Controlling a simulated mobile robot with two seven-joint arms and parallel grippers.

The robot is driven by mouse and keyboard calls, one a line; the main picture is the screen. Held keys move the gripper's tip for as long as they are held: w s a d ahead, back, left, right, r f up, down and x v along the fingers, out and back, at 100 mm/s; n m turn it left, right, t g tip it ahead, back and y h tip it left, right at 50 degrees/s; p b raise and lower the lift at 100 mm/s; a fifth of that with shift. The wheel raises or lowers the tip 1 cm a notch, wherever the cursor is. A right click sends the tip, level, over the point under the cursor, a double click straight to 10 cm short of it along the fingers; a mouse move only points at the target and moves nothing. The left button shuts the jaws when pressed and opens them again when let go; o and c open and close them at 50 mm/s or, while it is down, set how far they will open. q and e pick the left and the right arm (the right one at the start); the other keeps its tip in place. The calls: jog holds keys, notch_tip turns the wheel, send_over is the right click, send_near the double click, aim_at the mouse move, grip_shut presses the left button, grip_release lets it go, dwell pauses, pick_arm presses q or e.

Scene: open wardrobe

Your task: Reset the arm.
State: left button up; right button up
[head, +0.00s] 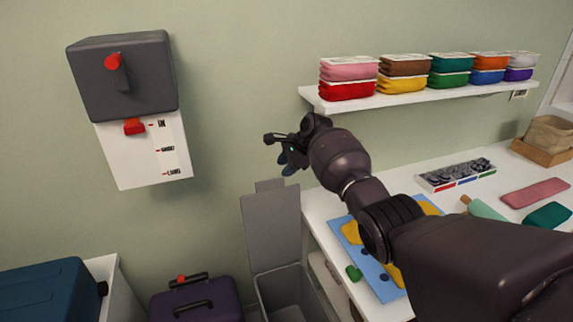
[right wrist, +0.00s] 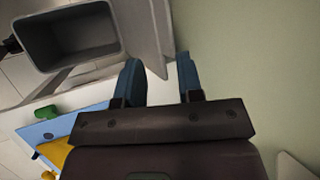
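My right arm reaches across the head view from the lower right, over the white table (head: 471,190). My right gripper (head: 289,167) is held in the air near the green wall, above the raised lid of a grey bin. In the right wrist view my right gripper (right wrist: 158,66) shows two blue fingers well apart with nothing between them. It touches nothing that I can see. My left gripper is not in view.
A grey bin (head: 274,235) stands open below. A dark wall box (head: 122,80) with red knobs hangs left. A blue mat (head: 375,270) lies under my arm. A purple case (head: 197,303) sits low left.

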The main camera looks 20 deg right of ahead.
dwell(0.5)
jog(key=w+r+n+t+h, duration=0.2)
jog(key=w+r+n+t, duration=0.3)
jog(key=r+n+t, duration=0.35)
jog(key=s+d+f+n+h, duration=0.1)
jog(key=s+f+n, duration=0.2)
jog(key=s+f, duration=0.7)
jog(key=s+d+f+n+h, duration=0.1)
jog(key=s+f+n, duration=0.2)
jog(key=s+f, duration=0.7)
jog(key=s+d+f+n+g+h, duration=0.1)
jog(key=s+f, duration=0.9)
jog(key=s, duration=2.1)
jog(key=shift+s+d+n+b, duration=0.2)
jog(key=shift+d+n+b, duration=0.2)
jog(key=shift+n, duration=0.65)
